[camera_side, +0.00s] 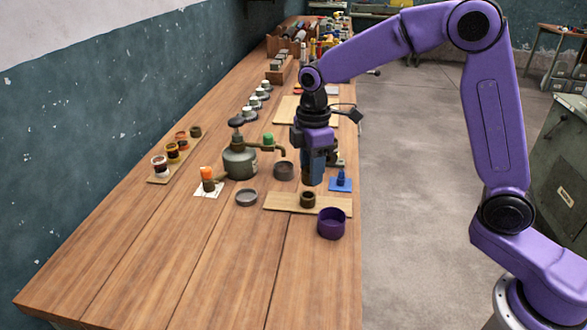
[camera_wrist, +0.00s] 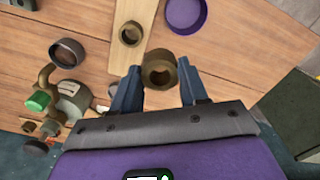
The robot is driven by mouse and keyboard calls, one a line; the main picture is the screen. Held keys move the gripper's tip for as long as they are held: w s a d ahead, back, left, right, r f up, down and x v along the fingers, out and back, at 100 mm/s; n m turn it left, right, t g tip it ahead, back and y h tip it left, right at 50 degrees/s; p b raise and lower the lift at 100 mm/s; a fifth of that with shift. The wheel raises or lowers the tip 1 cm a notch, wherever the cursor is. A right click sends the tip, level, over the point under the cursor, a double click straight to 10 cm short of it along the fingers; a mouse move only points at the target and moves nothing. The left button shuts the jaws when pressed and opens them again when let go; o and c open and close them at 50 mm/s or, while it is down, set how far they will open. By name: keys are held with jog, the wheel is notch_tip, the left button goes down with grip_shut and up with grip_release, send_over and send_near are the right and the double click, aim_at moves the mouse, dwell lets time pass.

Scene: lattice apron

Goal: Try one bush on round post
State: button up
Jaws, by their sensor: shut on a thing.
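My gripper (camera_side: 313,180) points down above the wooden board, and its two blue fingers show in the wrist view (camera_wrist: 160,70). They are shut on a brown ring-shaped bush (camera_wrist: 160,58) with its hole facing the camera. In the side view the fingers hide this bush. A second dark brown ring (camera_side: 308,203) sits on the pale board (camera_side: 280,203), and it also shows in the wrist view (camera_wrist: 138,38), apart from the held bush. A small blue upright piece (camera_side: 341,179) stands on a blue plate behind the board. I cannot tell which thing is the round post.
A purple bowl (camera_side: 331,227) stands at the board's front right. A grey shallow dish (camera_side: 246,198), a dark cup (camera_side: 284,171) and a grey pot (camera_side: 240,163) stand to the left. An orange-topped piece (camera_side: 208,178) is on a white card. The front of the table is clear.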

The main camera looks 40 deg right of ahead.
jog(key=s+d+r, duration=0.1)
jog(key=s+r, duration=0.1)
jog(key=s, duration=0.1)
jog(key=m, duration=0.6)
send_over(342, 171)
notch_tip(342, 171, down, 4)
jog(key=shift+a, duration=0.1)
jog(key=shift+w+d+f, duration=0.1)
jog(key=shift+d+f, duration=0.15)
jog(key=shift+f, duration=1.7)
jog(key=shift+f, duration=1.6)
jog(key=o, duration=1.2)
jog(key=shift+o, duration=0.2)
